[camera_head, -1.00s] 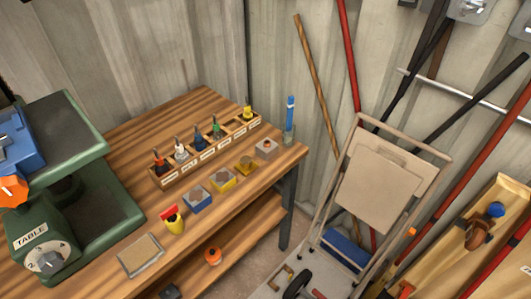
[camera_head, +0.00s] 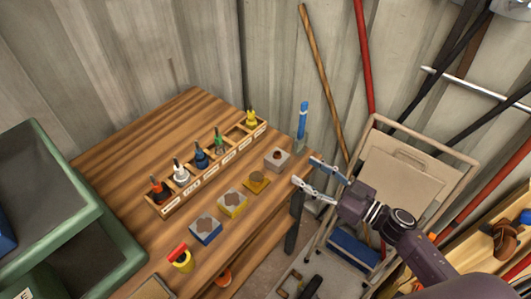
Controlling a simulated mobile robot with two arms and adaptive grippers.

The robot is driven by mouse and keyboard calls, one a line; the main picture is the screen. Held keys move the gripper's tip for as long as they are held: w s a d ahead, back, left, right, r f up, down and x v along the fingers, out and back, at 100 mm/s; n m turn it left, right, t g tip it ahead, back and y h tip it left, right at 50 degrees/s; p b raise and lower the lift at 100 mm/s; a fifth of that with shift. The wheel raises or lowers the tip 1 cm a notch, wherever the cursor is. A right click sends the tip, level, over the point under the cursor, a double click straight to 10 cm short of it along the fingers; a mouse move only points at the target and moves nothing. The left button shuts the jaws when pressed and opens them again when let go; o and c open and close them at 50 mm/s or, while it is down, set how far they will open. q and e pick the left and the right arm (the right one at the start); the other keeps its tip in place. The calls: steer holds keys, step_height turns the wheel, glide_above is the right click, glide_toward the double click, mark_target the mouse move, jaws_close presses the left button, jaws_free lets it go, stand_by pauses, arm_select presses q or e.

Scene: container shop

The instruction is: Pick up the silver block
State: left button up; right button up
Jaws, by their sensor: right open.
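The silver block (camera_head: 277,160) is a small pale grey block with a dark reddish spot on top. It sits on the wooden workbench near its right edge, at the far end of a row of small blocks. My right gripper (camera_head: 306,173) comes in from the right and is open and empty. Its two fingers point left toward the silver block, with a gap between them and the block in the picture. My left gripper is not in view.
A gold block (camera_head: 256,182), a yellow block (camera_head: 232,203) and a blue block (camera_head: 206,231) continue the row. Behind them runs a wooden rack (camera_head: 166,210) of small bottles. A holder with a blue pen (camera_head: 302,120) stands at the bench corner.

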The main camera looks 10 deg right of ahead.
mark_target(281, 156)
steer(key=x, duration=0.3)
steer(key=shift+w+a, duration=0.25)
steer(key=shift+a, duration=0.1)
steer(key=shift+w+a, duration=0.1)
steer(key=shift+w, duration=0.05)
steer(key=p+x, duration=0.1)
steer(key=x, duration=0.3)
steer(key=shift+w+a+f, duration=0.1)
steer(key=shift+w+f, duration=0.05)
steer(key=shift+f, duration=0.05)
steer(key=shift+w+a, duration=0.1)
steer(key=shift+w, duration=0.05)
steer(key=c, duration=1.2)
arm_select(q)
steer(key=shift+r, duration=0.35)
arm_select(e)
steer(key=shift+c, duration=0.2)
steer(key=shift+r, duration=0.1)
